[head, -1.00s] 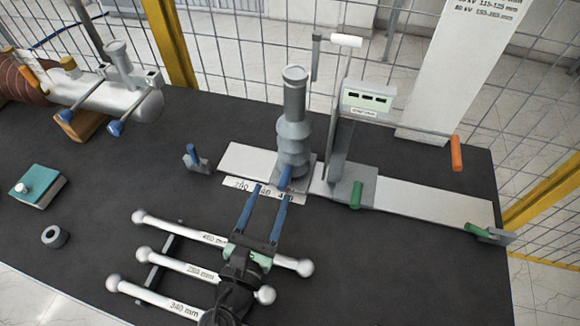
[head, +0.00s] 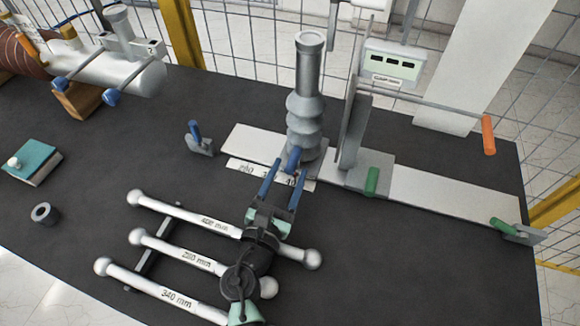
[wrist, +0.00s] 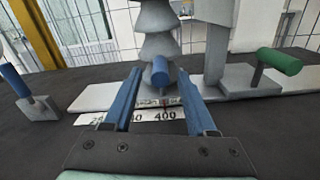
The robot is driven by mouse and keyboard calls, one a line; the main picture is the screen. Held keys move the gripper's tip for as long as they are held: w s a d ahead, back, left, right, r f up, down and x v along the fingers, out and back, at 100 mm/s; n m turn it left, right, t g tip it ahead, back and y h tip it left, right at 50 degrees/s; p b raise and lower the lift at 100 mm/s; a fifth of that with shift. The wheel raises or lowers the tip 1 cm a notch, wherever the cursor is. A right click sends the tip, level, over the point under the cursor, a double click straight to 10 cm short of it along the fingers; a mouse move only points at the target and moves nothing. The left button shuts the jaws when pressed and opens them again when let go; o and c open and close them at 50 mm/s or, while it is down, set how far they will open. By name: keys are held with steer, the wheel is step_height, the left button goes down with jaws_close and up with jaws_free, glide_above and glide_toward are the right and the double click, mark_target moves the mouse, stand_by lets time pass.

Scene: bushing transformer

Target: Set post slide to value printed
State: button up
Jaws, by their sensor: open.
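The post slide is a grey ribbed post (head: 305,100) standing upright on a pale rail (head: 440,190). A blue handle (head: 294,158) sticks out at the front of its base; it also shows in the wrist view (wrist: 160,72). My gripper (head: 286,178) is open, its two blue fingers on either side of the handle in the wrist view (wrist: 160,98); I cannot tell whether they touch it. A white scale strip (head: 250,170) lies in front of the rail. In the wrist view, 400 reads on the strip between the fingers, beside a thin red line.
A grey upright with a display box (head: 393,65), green handle (head: 372,181) and orange-tipped rod (head: 488,135) stands right of the post. Three labelled bars, 400 mm (head: 200,220), 280 mm (head: 195,262) and 340 mm (head: 170,297), lie near my arm. A blue-handled clamp (head: 197,138) stands left.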

steer(key=shift+x, duration=0.8)
jaws_close()
stand_by(0.9)
